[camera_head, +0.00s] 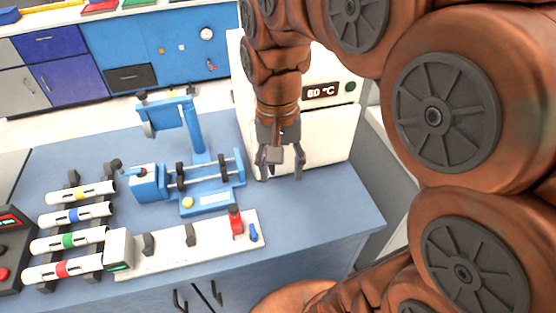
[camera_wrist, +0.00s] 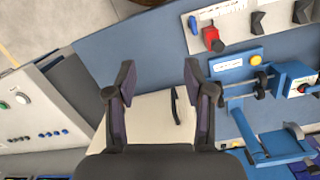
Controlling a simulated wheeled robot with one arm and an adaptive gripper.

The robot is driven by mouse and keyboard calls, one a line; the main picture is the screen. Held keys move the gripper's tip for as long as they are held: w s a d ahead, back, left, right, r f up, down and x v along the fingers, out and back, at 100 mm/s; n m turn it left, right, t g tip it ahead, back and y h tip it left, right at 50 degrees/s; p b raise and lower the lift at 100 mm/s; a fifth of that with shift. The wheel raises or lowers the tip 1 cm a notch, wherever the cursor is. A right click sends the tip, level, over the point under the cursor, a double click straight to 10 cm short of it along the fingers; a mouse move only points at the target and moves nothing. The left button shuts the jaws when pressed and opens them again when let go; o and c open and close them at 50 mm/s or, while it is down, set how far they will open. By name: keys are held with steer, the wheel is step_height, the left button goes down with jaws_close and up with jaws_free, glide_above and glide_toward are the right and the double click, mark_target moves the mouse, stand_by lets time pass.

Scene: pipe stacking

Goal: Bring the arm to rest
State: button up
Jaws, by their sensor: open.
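My gripper (camera_head: 281,172) hangs pointing down from my brown arm in the head view. It is open and nothing is between its fingers. It is in front of the white oven-like box with the "60 °C" display (camera_head: 322,92), over the right part of the blue bench. In the wrist view my gripper (camera_wrist: 159,80) shows two dark fingers spread apart. Between and beyond them are the blue bench top and a pale surface with a dark handle (camera_wrist: 175,105). I cannot tell from the head view how far the fingers are from the box.
A blue clamp machine (camera_head: 200,170) stands left of my gripper. A white fixture strip (camera_head: 185,245) with a red clamp (camera_head: 236,220) lies in front. Several white pipes with coloured bands (camera_head: 75,215) lie on a rack at left. The bench's right front (camera_head: 330,205) is clear.

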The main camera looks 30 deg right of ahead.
steer(key=s+a+f+n, duration=0.1)
steer(key=s+f+n, duration=0.4)
steer(key=s, duration=0.7)
step_height(320, 180, down, 2)
steer(key=shift+s+a+f+n, duration=0.1)
steer(key=shift+s+a+n, duration=0.1)
steer(key=shift+s+n, duration=0.1)
stand_by(0.6)
